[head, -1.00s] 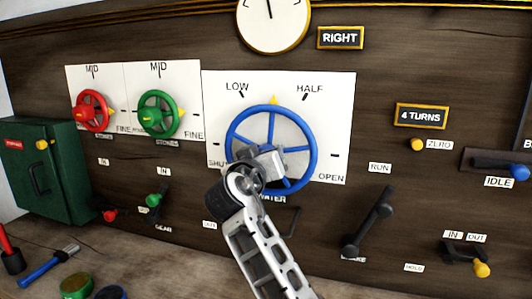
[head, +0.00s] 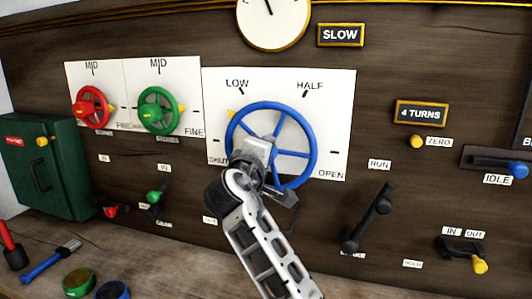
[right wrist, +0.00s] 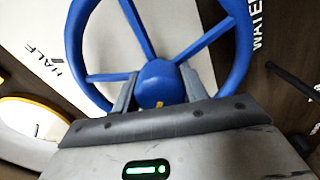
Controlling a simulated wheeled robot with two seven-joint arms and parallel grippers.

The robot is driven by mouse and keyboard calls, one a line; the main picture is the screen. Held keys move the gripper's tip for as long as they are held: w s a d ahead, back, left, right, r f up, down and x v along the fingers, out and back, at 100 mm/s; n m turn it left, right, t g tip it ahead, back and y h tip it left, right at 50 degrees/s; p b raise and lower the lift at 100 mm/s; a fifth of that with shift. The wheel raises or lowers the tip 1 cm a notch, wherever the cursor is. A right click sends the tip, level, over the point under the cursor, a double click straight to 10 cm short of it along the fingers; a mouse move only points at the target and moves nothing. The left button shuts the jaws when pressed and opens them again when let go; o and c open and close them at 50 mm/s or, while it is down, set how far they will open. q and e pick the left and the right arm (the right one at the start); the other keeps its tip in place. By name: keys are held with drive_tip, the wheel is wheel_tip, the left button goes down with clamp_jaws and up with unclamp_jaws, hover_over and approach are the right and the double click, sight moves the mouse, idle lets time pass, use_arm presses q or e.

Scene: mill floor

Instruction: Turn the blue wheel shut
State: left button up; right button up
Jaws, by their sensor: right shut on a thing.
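The blue wheel (head: 306,128) is mounted on a white dial plate marked SHUT, LOW, HALF and OPEN. Its yellow pointer (head: 231,113) is at the upper left of the rim, between SHUT and LOW. My right gripper (head: 262,150) is at the wheel's lower left and covers part of the rim and hub. In the right wrist view the blue wheel (right wrist: 232,55) fills the top, and my right gripper (right wrist: 157,92) has its fingers on either side near the hub, shut on the wheel. My left gripper is not in view.
A sign (head: 340,34) reads SLOW beside a round gauge (head: 272,20). A red wheel (head: 93,107) and a green wheel (head: 158,110) are to the left. Black levers (head: 370,218) stand out at the lower right. Tools and tins lie on the bench at lower left.

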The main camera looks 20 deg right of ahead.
drive_tip(key=n, duration=0.3)
drive_tip(key=shift+n, duration=0.4)
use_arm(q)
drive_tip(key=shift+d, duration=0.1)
use_arm(e)
drive_tip(key=shift+f+n, duration=0.1)
drive_tip(key=shift+n, duration=2.1)
drive_tip(key=o, duration=1)
drive_tip(key=shift+a, duration=0.1)
use_arm(q)
drive_tip(key=b, duration=0.1)
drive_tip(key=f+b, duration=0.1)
drive_tip(key=b, duration=0.1)
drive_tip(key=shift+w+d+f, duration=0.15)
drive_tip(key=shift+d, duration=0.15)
use_arm(e)
drive_tip(key=v, duration=1.6)
